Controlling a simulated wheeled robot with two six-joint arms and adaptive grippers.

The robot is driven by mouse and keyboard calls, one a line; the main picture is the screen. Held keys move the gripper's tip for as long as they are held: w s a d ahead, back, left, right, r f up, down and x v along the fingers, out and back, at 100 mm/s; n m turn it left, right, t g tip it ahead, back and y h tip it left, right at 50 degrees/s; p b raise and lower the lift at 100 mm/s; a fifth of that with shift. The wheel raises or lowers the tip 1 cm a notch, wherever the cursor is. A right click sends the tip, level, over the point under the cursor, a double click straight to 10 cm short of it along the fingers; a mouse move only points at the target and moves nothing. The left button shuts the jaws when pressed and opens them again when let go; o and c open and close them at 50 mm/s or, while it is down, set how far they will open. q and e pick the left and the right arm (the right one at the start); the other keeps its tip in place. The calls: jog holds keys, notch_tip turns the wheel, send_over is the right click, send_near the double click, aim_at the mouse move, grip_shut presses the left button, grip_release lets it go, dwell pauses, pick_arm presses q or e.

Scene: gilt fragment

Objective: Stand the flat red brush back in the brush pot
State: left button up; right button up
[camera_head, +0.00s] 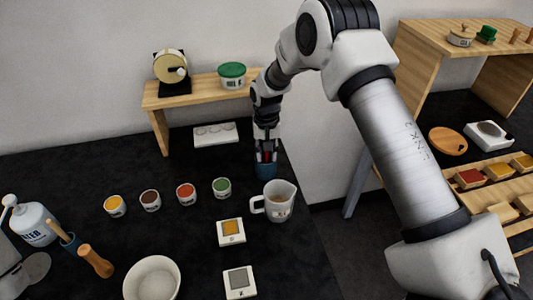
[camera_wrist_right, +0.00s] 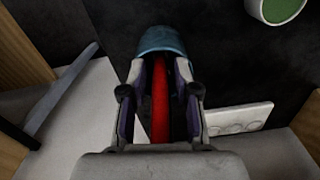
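The blue brush pot (camera_head: 266,171) stands on the dark table near its right edge, below my right gripper (camera_head: 266,150). In the right wrist view the pot's rim (camera_wrist_right: 162,40) shows just beyond the fingertips. The flat red brush (camera_wrist_right: 160,105) runs between the two fingers, along the gripper and toward the pot. The fingers look closed on it near the tips (camera_wrist_right: 163,68). In the head view only a bit of red (camera_head: 267,157) shows. Its lower end is hidden by the pot and fingers.
A white measuring jug (camera_head: 280,202) stands close in front of the pot. Several small paint jars, including a green one (camera_head: 222,188), stand to the left. A white palette (camera_head: 216,133) lies behind, below a wooden shelf (camera_head: 200,92). The table's right edge is close.

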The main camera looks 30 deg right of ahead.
jog(key=shift+s+r, duration=0.1)
jog(key=shift+s, duration=0.05)
notch_tip(320, 180, up, 12)
jog(key=p, duration=0.9)
jog(key=shift+d+r+p, duration=0.1)
jog(key=shift+r+p, duration=0.05)
jog(key=shift+p, duration=0.2)
jog(key=shift+w, duration=0.25)
jog(key=shift+s, duration=0.1)
